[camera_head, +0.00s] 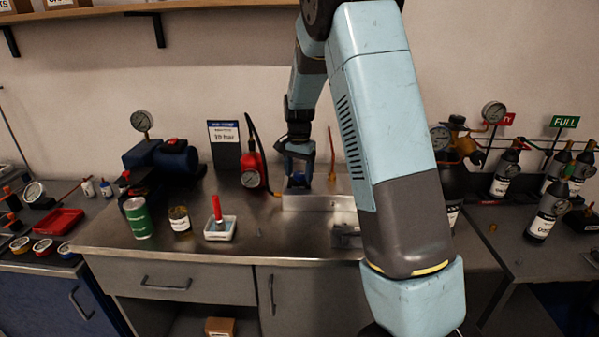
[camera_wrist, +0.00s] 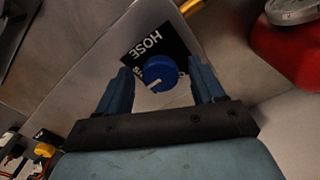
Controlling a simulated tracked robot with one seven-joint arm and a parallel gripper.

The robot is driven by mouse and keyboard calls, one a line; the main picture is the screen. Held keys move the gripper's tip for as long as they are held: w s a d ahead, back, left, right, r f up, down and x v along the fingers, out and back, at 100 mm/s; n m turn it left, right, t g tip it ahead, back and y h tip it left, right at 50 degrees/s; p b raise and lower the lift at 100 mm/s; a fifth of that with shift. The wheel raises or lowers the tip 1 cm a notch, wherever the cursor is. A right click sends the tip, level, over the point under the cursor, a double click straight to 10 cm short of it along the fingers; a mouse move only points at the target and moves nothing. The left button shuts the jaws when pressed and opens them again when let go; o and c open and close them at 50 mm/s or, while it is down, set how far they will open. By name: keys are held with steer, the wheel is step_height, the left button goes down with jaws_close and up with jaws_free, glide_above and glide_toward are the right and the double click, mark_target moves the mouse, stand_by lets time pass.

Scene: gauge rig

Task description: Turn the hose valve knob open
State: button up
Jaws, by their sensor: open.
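The hose valve knob (camera_wrist: 160,74) is a round blue knob with a pale pointer line, on a metal block beside a black label (camera_wrist: 152,47) reading "HOSE". In the wrist view it sits between the tips of my open gripper (camera_wrist: 160,84), with a gap to each finger. I cannot tell how far the fingers reach down around it. In the head view my gripper (camera_head: 298,165) points down over the metal block (camera_head: 305,202) at the back of the bench. The knob shows there as a small blue patch (camera_head: 298,180), mostly hidden by the fingers.
A red inflator with a gauge (camera_head: 251,171) stands just left of the block. A green can (camera_head: 137,218), a jar (camera_head: 180,219) and a white tray with a red-handled tool (camera_head: 220,230) stand at the front left. Dark bottles (camera_head: 505,172) stand at the right.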

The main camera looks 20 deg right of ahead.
steer(key=c, duration=1.1)
steer(key=shift+o, duration=0.2)
steer(key=n, duration=0.4)
steer(key=shift+n, duration=0.4)
steer(key=n, duration=0.4)
steer(key=shift+d+n, duration=0.1)
steer(key=shift+n, duration=0.2)
steer(key=n, duration=0.4)
steer(key=shift+n, duration=2.3)
